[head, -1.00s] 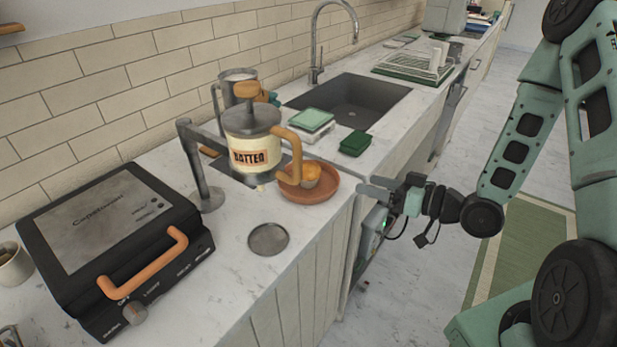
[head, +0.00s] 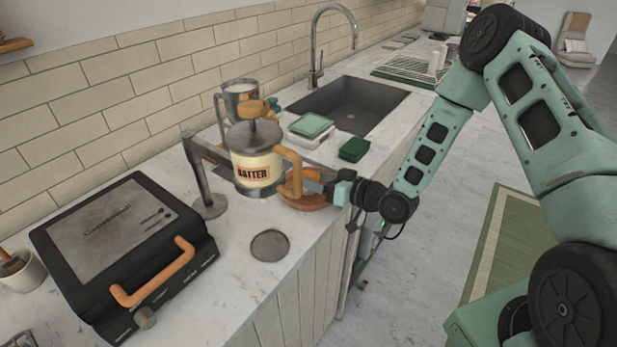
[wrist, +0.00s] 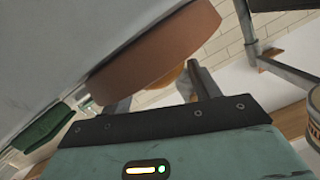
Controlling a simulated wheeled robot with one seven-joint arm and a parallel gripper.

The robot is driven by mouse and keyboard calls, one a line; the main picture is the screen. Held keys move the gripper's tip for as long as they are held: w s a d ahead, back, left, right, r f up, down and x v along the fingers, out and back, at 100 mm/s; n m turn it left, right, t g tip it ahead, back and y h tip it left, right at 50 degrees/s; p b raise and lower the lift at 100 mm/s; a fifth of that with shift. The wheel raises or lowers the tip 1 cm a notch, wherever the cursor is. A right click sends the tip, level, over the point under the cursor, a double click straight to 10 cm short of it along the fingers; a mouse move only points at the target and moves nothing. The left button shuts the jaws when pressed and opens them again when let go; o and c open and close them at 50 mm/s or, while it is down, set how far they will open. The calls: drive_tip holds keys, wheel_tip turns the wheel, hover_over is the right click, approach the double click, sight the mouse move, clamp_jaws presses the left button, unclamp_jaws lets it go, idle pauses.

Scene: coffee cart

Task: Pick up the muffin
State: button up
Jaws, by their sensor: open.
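The muffin is mostly hidden in the head view, behind my gripper and the batter dispenser's handle. In the wrist view, a small orange-brown part of the muffin (wrist: 181,77) shows beyond the plate's edge, between my fingers. The terracotta plate (head: 303,204) lies on the counter near its front edge; its underside and rim fill the upper middle of the wrist view (wrist: 155,42). My gripper (head: 313,178) is open and reaches in from the right, over the plate and at the muffin. I cannot tell whether a finger touches the muffin.
The batter dispenser (head: 257,167) stands close left of my gripper, on an arm from a metal post (head: 200,178). A black waffle maker (head: 120,245) is farther left. Green-lidded containers (head: 311,125) and a dark green box (head: 354,149) lie behind, by the sink (head: 350,105).

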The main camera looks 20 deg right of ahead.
drive_tip(key=shift+w+a+f, duration=0.1)
drive_tip(key=shift+w+a, duration=0.2)
drive_tip(key=shift+w, duration=0.1)
drive_tip(key=c, duration=0.7)
